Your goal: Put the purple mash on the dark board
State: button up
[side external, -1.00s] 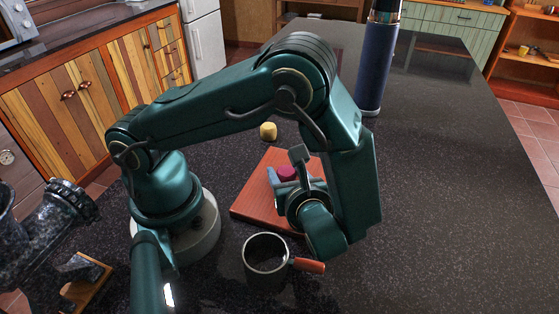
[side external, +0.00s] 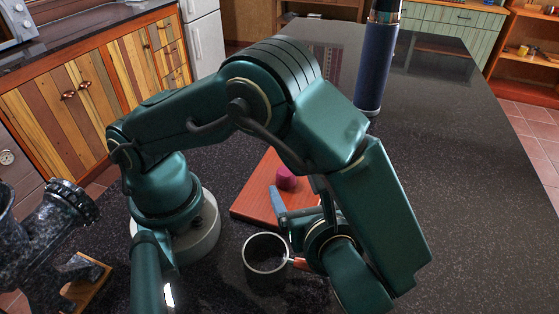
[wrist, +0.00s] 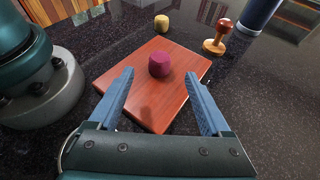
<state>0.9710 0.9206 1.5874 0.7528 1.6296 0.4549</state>
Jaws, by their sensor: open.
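The purple mash (side external: 285,178) is a small rounded lump resting on the reddish-brown wooden board (side external: 251,207). In the wrist view the purple mash (wrist: 159,65) sits on the far half of the board (wrist: 150,108), clear of its edges. This is the only board I can make out. My gripper (side external: 297,190) is open and empty, over the near side of the board. In the wrist view its two blue fingers (wrist: 159,75) are spread wide, with the mash beyond the tips and apart from them.
A dark mug (side external: 265,268) with an orange-red handle stands close by my gripper. A yellow lump (wrist: 161,23) and a wooden stamp-like object (wrist: 217,38) stand beyond the board. A tall blue flask (side external: 374,65) is at the back. The counter's right side is clear.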

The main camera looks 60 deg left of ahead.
jog(key=v, duration=0.2)
jog(key=shift+d+r, duration=0.1)
jog(key=shift+d, duration=0.15)
jog(key=shift+s+r, duration=0.1)
jog(key=shift+r, duration=0.05)
jog(key=shift+a+r+n+g, duration=0.2)
jog(key=shift+n+g, duration=0.1)
jog(key=shift+n, duration=0.1)
jog(key=s+a+r+n+t+h, duration=0.1)
jog(key=r+n+h, duration=0.3)
jog(key=n, duration=0.6)
jog(key=s+a+r+n+t+h, duration=0.2)
jog(key=a+r+n+h, duration=0.2)
jog(key=n+h, duration=0.5)
jog(key=shift+a+r+n, duration=0.3)
jog(key=shift+r+n, duration=0.05)
jog(key=shift+n, duration=0.05)
